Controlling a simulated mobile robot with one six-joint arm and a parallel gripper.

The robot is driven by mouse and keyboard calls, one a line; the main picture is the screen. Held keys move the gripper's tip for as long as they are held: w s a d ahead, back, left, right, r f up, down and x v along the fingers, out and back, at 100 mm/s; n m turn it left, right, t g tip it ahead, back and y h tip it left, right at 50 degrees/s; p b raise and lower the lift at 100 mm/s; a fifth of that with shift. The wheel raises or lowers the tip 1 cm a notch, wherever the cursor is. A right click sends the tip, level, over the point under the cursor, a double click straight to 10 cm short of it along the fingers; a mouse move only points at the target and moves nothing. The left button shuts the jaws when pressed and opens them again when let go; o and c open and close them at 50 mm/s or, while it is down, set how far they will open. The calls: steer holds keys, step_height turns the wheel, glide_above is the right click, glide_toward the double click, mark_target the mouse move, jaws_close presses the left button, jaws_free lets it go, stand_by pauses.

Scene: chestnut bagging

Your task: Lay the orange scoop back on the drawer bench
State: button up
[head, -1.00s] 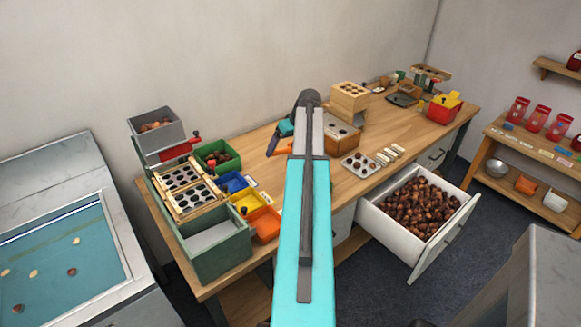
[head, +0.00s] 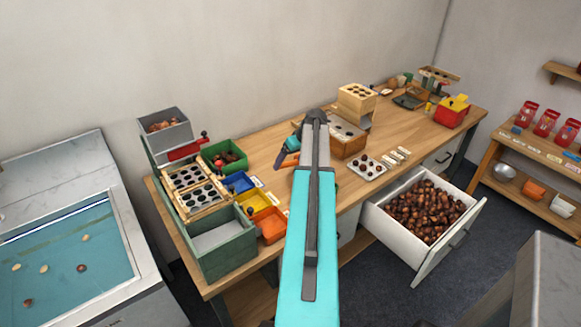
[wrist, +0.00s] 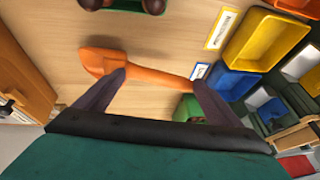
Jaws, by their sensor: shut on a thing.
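The orange scoop (head: 291,163) is in my gripper (head: 283,157), over the wooden bench top, to the right of the coloured bins. In the wrist view the scoop (wrist: 101,61) lies across the picture, its bowl at the left and its handle running right. The dark fingers of my gripper (wrist: 158,79) are shut on it. I cannot tell whether the scoop touches the bench. The drawer bench (head: 283,184) has an open drawer (head: 382,216) full of chestnuts. My arm hides part of the bench top.
Blue (head: 238,182), yellow (head: 253,201) and orange (head: 271,224) bins and a green bin (head: 222,157) stand left of the scoop. A wooden block (head: 357,104) and a chestnut tray (head: 366,167) are to the right. Bare bench wood surrounds the scoop.

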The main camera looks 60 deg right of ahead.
steer(key=shift+f+p, duration=0.35)
steer(key=shift+f, duration=1.25)
steer(key=o, duration=0.9)
steer(key=shift+o, duration=0.2)
steer(key=shift+s+r, duration=0.1)
steer(key=shift+r, duration=0.05)
steer(key=b+v, duration=0.2)
steer(key=v, duration=0.9)
steer(key=shift+r, duration=0.3)
steer(key=shift+s, duration=0.15)
